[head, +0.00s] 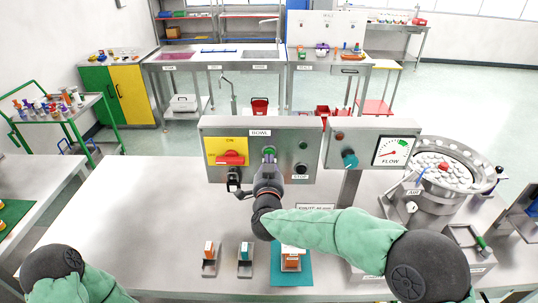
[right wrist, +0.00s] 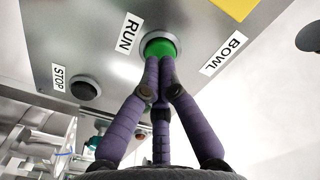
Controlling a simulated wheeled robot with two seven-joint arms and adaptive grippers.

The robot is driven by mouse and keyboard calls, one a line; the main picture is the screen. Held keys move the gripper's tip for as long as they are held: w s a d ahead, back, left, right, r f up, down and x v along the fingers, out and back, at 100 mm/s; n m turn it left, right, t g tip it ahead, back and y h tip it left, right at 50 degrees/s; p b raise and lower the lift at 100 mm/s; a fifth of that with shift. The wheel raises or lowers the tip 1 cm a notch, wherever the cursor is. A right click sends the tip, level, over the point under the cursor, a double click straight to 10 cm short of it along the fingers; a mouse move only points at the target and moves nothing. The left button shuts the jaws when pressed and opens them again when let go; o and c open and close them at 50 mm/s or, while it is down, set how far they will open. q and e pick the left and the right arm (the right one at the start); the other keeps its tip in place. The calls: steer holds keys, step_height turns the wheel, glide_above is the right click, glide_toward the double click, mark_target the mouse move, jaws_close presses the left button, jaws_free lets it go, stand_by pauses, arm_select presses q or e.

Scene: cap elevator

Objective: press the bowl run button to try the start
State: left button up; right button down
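The grey bowl panel (head: 310,150) stands upright at the back of the table, with a BOWL label (head: 260,132). The green RUN button (right wrist: 159,47) sits in a grey ring beside its RUN label (right wrist: 128,33). My right gripper (right wrist: 160,64) has its purple fingers drawn together, with their tips at the lower edge of the green button; I cannot tell whether the button is pushed in. In the head view my right gripper (head: 268,160) covers part of the panel and the button (head: 269,150). My left gripper is out of the head view.
The dark STOP button (right wrist: 85,89) is beside RUN. A red switch (head: 231,158) on a yellow plate is at the panel's left. The FLOW panel (head: 372,150) and the round bowl (head: 443,170) with pale caps stand right. Small holders (head: 245,268) are in front.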

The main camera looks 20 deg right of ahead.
steer(key=shift+b+x, duration=0.35)
steer(key=shift+x, duration=0.5)
stand_by(1.1)
steer(key=shift+p+v, duration=0.3)
steer(key=shift+v, duration=2.45)
